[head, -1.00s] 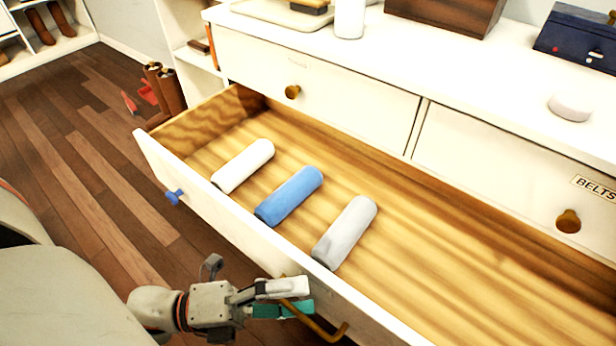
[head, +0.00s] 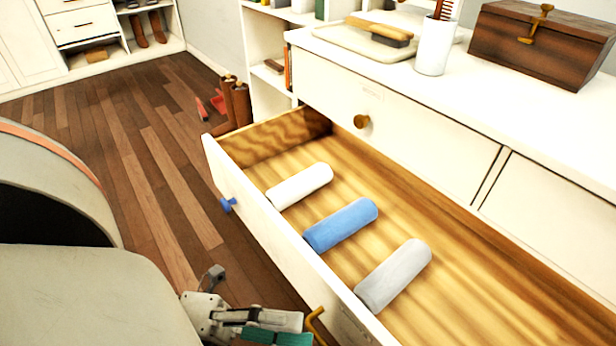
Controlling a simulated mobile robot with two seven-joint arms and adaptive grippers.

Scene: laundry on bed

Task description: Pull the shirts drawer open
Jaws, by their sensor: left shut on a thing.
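The open drawer (head: 268,226) has a white front and a wooden inside. Three rolled cloths lie in it: white (head: 300,186), blue (head: 341,224) and grey (head: 393,274). My left gripper (head: 276,329), with one whitish and one teal finger, is shut on the brass handle at the bottom edge of the head view. The picture cuts off the handle's lower part. My right gripper is not in view.
The white dresser top (head: 480,110) bears a tray (head: 350,42) with a brush, a white cup (head: 434,50) and a wooden box (head: 535,48). A closed drawer (head: 400,135) sits above the open one. Brown boots (head: 238,105) stand beyond its far end.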

